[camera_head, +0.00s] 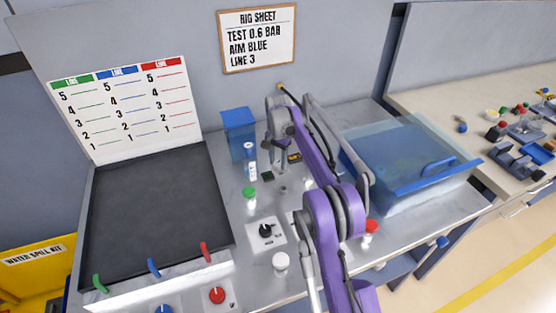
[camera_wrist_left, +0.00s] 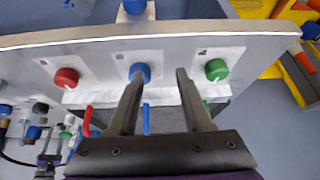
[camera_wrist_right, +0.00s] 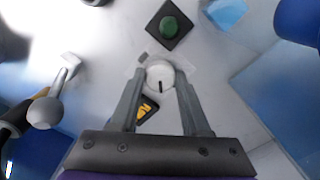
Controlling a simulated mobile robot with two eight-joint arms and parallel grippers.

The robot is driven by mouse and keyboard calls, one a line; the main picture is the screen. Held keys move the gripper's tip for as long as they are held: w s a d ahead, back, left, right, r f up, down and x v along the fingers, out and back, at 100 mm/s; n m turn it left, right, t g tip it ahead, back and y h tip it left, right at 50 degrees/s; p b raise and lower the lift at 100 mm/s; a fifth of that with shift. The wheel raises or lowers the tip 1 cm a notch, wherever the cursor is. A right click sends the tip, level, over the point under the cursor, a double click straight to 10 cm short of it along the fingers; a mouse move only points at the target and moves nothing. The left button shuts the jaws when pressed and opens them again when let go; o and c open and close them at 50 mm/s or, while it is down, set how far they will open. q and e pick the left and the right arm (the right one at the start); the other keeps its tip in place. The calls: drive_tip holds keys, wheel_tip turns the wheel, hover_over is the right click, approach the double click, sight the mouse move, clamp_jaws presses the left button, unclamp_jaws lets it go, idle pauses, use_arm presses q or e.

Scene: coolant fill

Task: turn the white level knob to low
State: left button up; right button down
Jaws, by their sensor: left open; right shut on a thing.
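The white level knob (camera_wrist_right: 160,76) is round with a dark pointer line, which points towards my gripper's base in the right wrist view. My right gripper (camera_wrist_right: 159,72) is shut on it, one finger on each side. In the head view my right gripper (camera_head: 281,145) and arm hide the knob. The scale markings around the knob are too small or covered to read. My left gripper (camera_wrist_left: 160,74) is open and empty above the front panel's coloured knobs in the left wrist view. It is not visible in the head view.
A green button (camera_wrist_right: 170,26) on a dark square plate is beyond the knob. A black-and-yellow display (camera_wrist_right: 147,108) lies under my right fingers. A blue-lidded clear tank (camera_head: 405,160) stands right, a blue box (camera_head: 238,133) behind. A black dial (camera_head: 265,231) sits in front.

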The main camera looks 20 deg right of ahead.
sight(278, 163)
use_arm(q)
drive_tip(key=shift+w+r, duration=0.2)
drive_tip(key=shift+r, duration=0.25)
use_arm(e)
drive_tip(key=n, duration=0.3)
drive_tip(key=shift+n, duration=0.3)
use_arm(q)
drive_tip(key=shift+w+r+p, duration=0.1)
drive_tip(key=shift+r+p, duration=0.15)
drive_tip(key=shift+p, duration=0.15)
use_arm(e)
drive_tip(key=shift+n, duration=1.8)
drive_tip(key=shift+c, duration=1.9)
unclamp_jaws()
use_arm(q)
drive_tip(key=shift+w+r+p, duration=0.2)
drive_tip(key=shift+r+p, duration=0.1)
drive_tip(key=shift+r, duration=0.15)
drive_tip(key=shift+w+r+p, duration=0.2)
drive_tip(key=shift+r+p, duration=0.1)
drive_tip(key=shift+r, duration=0.15)
use_arm(e)
wheel_tip(278, 163, up, 11)
drive_tip(key=shift+f, duration=0.1)
